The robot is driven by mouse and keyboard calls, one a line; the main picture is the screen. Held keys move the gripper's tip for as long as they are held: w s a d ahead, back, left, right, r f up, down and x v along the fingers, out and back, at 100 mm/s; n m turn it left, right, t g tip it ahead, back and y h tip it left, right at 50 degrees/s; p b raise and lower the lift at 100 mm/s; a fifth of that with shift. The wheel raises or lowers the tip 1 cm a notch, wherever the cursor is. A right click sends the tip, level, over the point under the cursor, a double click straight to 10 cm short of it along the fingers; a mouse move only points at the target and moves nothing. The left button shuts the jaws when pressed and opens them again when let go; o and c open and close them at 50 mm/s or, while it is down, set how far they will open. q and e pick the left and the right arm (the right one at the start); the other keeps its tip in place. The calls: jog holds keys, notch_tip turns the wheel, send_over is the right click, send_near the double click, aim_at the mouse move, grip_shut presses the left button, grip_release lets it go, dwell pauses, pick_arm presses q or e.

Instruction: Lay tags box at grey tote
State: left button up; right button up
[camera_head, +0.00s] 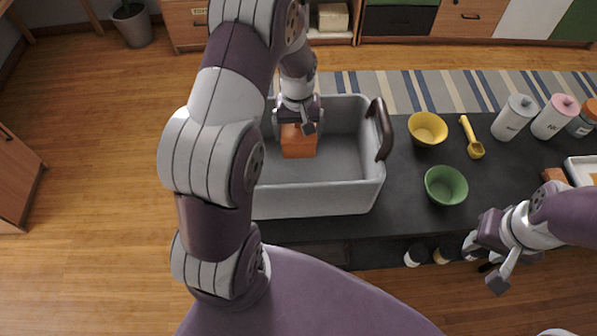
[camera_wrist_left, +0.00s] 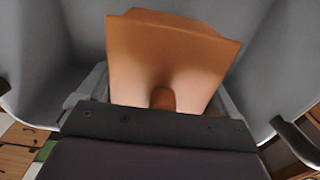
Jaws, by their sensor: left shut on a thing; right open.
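The grey tote (camera_head: 340,197) stands on the dark table, with a brown handle at its right end. An orange-brown box (camera_head: 299,142), which I take to be the tags box, is inside the tote's left half. My left gripper (camera_head: 298,125) reaches into the tote from above and is shut on this box. In the left wrist view the box (camera_wrist_left: 175,50) fills the space between the fingers, with grey tote walls (camera_wrist_left: 262,70) around it. Whether the box touches the tote floor I cannot tell. My right gripper (camera_head: 490,262) is open and empty beside the table's front edge, at the right.
On the dark table (camera_head: 402,205) right of the tote are a yellow bowl (camera_head: 427,129), a green bowl (camera_head: 446,185) and a yellow scoop (camera_head: 472,138). My left arm hides the tote's left end.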

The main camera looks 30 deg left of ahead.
pick_arm(q)
send_near(298, 161)
notch_tip(298, 161, down, 5)
jog(key=shift+s+f+p, duration=0.1)
jog(key=shift+p, duration=0.25)
jog(key=shift+f, duration=0.3)
jog(key=o, duration=0.6)
jog(key=shift+f, duration=0.15)
jog(key=shift+o, duration=0.4)
